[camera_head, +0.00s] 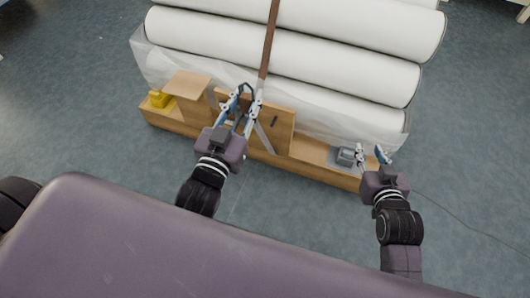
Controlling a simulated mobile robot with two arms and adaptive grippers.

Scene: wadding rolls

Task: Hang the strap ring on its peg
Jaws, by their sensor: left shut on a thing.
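A brown strap (268,45) runs down over the white rolls to my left gripper (245,102). My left gripper is shut at the strap's lower end, in front of the wooden upright board. A small dark loop, seemingly the strap ring (245,87), shows between its fingertips; the fingers partly hide it. A short dark peg (274,121) stands out from the wooden board (284,133), a little to the right of and below the ring, apart from it. My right gripper (371,156) is open and empty over the right end of the wooden base.
White rolls (340,75) in clear film lie stacked behind the wooden base (310,152). A small grey box (345,156) sits on the base beside my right gripper. A wooden block (188,86) and a yellow object (159,99) are at the left. The floor in front is clear.

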